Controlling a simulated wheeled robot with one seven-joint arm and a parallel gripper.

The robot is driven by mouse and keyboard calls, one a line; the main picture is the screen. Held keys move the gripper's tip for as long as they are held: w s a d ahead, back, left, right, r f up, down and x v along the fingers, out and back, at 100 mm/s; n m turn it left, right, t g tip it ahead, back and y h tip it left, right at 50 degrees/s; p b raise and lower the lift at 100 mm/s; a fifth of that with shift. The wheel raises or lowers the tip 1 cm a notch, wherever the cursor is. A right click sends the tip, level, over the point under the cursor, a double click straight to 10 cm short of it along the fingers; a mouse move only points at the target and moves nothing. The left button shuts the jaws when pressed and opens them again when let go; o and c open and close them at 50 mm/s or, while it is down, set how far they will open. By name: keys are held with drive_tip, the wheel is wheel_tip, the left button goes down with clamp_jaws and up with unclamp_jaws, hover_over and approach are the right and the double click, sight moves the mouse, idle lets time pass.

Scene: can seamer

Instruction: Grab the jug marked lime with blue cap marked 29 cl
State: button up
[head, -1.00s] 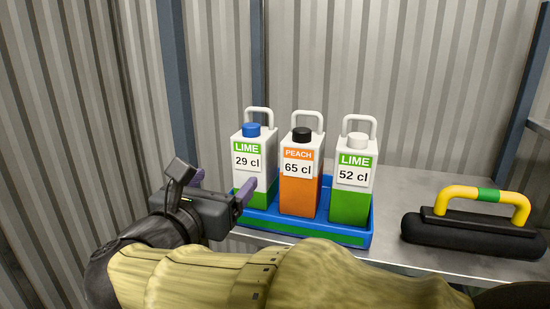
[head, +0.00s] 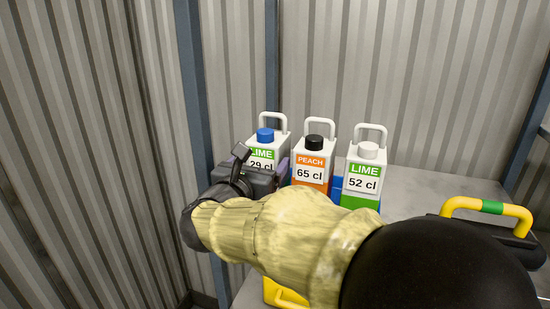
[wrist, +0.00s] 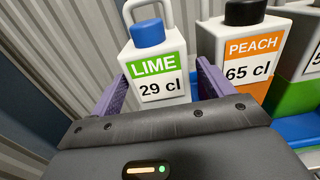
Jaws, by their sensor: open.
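The lime jug with the blue cap (head: 265,136), marked 29 cl, stands at the left end of a row of three jugs. Its lower part is hidden by my gripper in the head view. In the wrist view the same jug (wrist: 158,67) shows its label between the two purple fingers. My gripper (wrist: 155,88) is open, with one finger toward each side of this jug's front. I cannot tell how far the fingers reach along its sides. In the head view my gripper (head: 272,168) is right in front of the jug.
The peach jug with a black cap (head: 313,160), marked 65 cl, stands close on the right. Beyond it is a lime jug with a white cap (head: 365,165), marked 52 cl. A blue tray (wrist: 292,128) is under the jugs. A yellow-handled tool (head: 488,206) lies farther right.

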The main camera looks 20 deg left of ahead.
drive_tip(key=shift+w, duration=0.5)
drive_tip(key=shift+w+r+p, duration=0.1)
drive_tip(key=shift+w+p, duration=0.7)
drive_tip(key=shift+p, duration=0.2)
drive_tip(key=w+p, duration=0.2)
drive_tip(key=w, duration=0.1)
drive_tip(key=shift+w+f, duration=0.3)
drive_tip(key=shift+w, duration=0.1)
drive_tip(key=shift+s, duration=0.1)
drive_tip(key=shift+d, duration=0.1)
drive_tip(key=shift+c, duration=0.4)
